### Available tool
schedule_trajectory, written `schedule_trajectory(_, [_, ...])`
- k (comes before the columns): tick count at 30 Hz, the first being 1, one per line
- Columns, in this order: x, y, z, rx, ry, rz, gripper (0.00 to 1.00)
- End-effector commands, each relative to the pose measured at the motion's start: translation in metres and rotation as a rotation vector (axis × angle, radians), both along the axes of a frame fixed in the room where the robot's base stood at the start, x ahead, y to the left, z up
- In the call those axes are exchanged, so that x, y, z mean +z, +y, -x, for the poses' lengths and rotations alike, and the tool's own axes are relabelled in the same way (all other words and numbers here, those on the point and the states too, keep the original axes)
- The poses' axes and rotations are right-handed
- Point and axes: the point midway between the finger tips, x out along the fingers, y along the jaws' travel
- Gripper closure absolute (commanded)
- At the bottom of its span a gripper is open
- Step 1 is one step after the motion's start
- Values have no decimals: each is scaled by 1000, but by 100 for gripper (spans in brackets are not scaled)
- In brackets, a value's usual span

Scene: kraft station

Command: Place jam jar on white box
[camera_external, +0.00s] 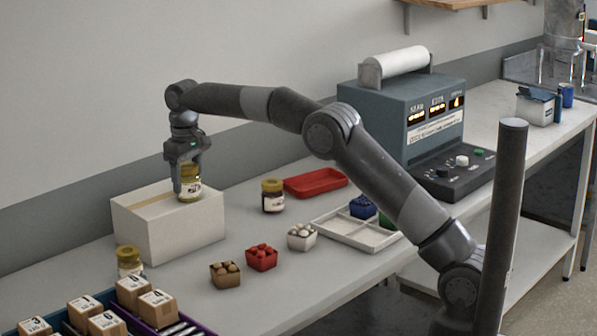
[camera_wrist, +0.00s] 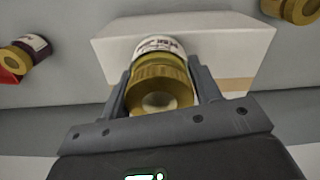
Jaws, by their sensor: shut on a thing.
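A jar with a gold lid and a white label (camera_external: 190,190) is held upright between the fingers of my gripper (camera_external: 188,178). Its base is at the top of the white box (camera_external: 170,236), near the box's right part; it looks in contact, but a small gap cannot be ruled out. In the wrist view the gold lid (camera_wrist: 160,90) sits between the two fingers of my gripper (camera_wrist: 158,95), with the white box (camera_wrist: 225,48) behind it. A dark-filled jar with a gold lid (camera_external: 272,196) stands on the table right of the box.
Another gold-lidded jar (camera_external: 130,262) stands in front of the box's left end. Small berry and egg cartons (camera_external: 261,258), a red tray (camera_external: 316,183) and a white divided tray (camera_external: 357,235) lie to the right. A crate of brown boxes (camera_external: 160,326) is at front left.

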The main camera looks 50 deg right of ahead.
Motion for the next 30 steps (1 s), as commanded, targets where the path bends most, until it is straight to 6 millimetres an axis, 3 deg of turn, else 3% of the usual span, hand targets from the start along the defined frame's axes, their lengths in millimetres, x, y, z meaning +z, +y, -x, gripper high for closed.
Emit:
schedule_trajectory(6, [-2,0,0,0,-1,0,77])
schedule_trajectory(7, [-2,0,0,0,-1,0,41])
schedule_trajectory(14, [-2,0,0,0,0,0,22])
schedule_trajectory(23, [0,0,0,0,-1,0,21])
schedule_trajectory(30, [31,0,-1,0,-4,-1,21])
